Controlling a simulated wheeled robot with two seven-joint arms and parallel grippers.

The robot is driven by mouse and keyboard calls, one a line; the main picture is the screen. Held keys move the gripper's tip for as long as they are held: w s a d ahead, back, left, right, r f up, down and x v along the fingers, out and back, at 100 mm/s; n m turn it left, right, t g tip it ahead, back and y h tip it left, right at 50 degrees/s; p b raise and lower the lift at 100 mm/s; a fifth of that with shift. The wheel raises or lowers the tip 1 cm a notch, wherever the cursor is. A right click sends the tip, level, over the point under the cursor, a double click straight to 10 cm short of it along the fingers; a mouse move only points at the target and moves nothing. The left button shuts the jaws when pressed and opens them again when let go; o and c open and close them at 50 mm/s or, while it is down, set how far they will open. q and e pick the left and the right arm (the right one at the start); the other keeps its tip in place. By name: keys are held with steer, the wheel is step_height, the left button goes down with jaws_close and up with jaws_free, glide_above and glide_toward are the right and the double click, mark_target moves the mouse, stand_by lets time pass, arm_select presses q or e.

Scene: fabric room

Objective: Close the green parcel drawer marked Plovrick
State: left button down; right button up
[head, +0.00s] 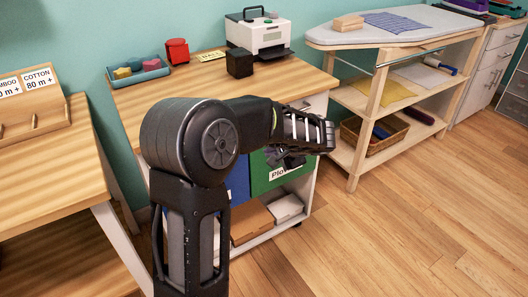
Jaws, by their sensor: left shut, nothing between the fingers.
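The green parcel drawer (262,183) is in the desk unit at the centre of the head view. Its white label (284,172) shows only the start, "Plo", and the rest is covered. My left arm crosses in front and hides the drawer's top edge, so I cannot tell how far it stands out. My left gripper (293,161) is shut and empty, at the upper part of the green front. I cannot tell whether it touches. My right gripper is not in view.
A blue drawer (238,180) sits left of the green one, partly behind my arm. Boxes (286,207) lie on the shelf below. The desk top holds a printer (258,34), a black cube (239,62) and a tray (138,73). Floor to the right is clear.

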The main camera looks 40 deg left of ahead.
arm_select(q)
steer(key=p+v, duration=0.1)
steer(key=v, duration=0.6)
stand_by(0.4)
